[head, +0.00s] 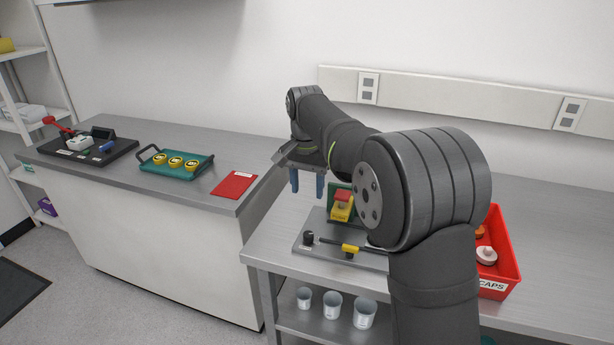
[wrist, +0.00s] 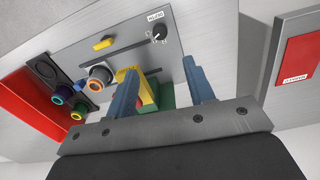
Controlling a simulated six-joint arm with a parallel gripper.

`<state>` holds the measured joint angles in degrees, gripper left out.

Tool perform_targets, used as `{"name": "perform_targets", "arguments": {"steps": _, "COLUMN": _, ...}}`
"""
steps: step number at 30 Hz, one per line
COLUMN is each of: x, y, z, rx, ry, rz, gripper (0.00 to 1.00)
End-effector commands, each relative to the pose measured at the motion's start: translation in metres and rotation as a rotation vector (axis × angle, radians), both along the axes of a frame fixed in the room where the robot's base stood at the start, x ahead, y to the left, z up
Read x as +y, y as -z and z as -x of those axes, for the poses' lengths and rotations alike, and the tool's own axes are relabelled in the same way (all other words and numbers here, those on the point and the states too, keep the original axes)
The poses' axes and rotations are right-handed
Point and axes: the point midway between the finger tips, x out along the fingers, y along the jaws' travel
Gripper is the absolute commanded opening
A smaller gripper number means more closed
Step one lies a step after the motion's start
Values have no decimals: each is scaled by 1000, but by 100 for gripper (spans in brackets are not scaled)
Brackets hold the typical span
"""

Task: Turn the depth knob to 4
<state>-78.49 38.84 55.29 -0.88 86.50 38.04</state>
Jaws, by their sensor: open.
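The depth knob (head: 308,238) is a small black dial at the left end of a grey panel (head: 322,224) on the near bench. In the wrist view, the black knob (wrist: 160,33) has a white pointer mark and scale marks around it, with a small label beside it. The setting is too small to read. My gripper (head: 307,186) is above the panel's back left side, with its blue fingers apart and pointing down. In the wrist view my gripper (wrist: 160,68) is empty, and the knob lies beyond the fingertips, untouched.
A slider with a yellow handle (head: 351,249) lies right of the knob. A yellow block with a red top (head: 341,206) stands behind, close to the fingers. A red caps bin (head: 507,260) is at right. A red mat (head: 234,184) lies on the left counter.

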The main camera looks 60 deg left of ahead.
Motion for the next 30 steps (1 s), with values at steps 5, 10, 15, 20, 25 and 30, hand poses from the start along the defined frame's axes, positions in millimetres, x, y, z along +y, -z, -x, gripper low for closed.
{"name": "perform_targets", "arguments": {"steps": 5, "x": 1, "y": -22, "z": 0, "rx": -1, "ry": 0, "rz": -1, "gripper": 49}}
{"name": "perform_targets", "arguments": {"steps": 10, "x": 0, "y": -28, "z": 1, "rx": 0, "ry": 0, "rz": 1, "gripper": 49}}
{"name": "perform_targets", "arguments": {"steps": 15, "x": 0, "y": -28, "z": 1, "rx": 0, "ry": 0, "rz": 1, "gripper": 49}}
{"name": "perform_targets", "arguments": {"steps": 20, "x": -1, "y": -28, "z": 4, "rx": -17, "ry": 14, "rz": -3, "gripper": 49}}
{"name": "perform_targets", "arguments": {"steps": 25, "x": -12, "y": -21, "z": 29, "rx": -143, "ry": 127, "rz": -50, "gripper": 49}}
{"name": "perform_targets", "arguments": {"steps": 30, "x": -24, "y": -15, "z": 53, "rx": -272, "ry": 244, "rz": -149, "gripper": 49}}
